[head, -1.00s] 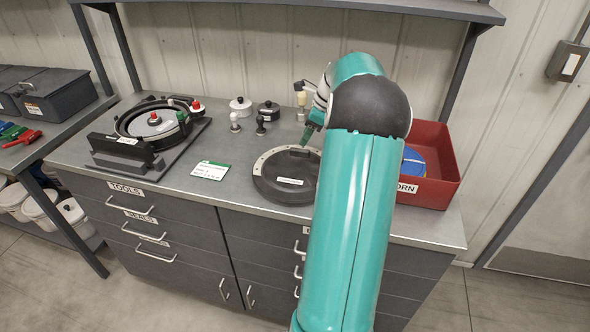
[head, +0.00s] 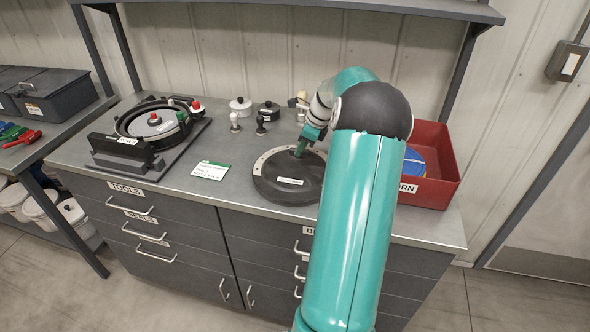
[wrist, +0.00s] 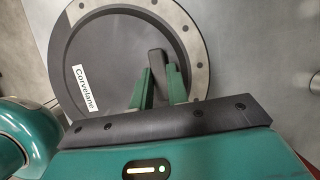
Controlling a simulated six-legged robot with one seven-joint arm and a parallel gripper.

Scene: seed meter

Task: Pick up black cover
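The black cover (head: 280,188) is a dark round disc with a paler grey arc along part of its rim and a white label. It lies flat on the bench; its label reads "Corvelane" in the wrist view (wrist: 83,87). A raised dark handle (wrist: 158,66) stands on it. My gripper (head: 300,151) is down at the cover's handle. In the wrist view its two green fingers (wrist: 160,83) stand on either side of the handle, apart from each other. Whether they touch the handle is hard to see; they look open.
A red bin (head: 440,160) holding something blue and yellow stands right of my arm. A white-green card (head: 210,170) lies left of the cover. A round device (head: 152,122) sits at the left. Small knobs and pots (head: 240,106) stand behind. A shelf (head: 300,10) hangs above.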

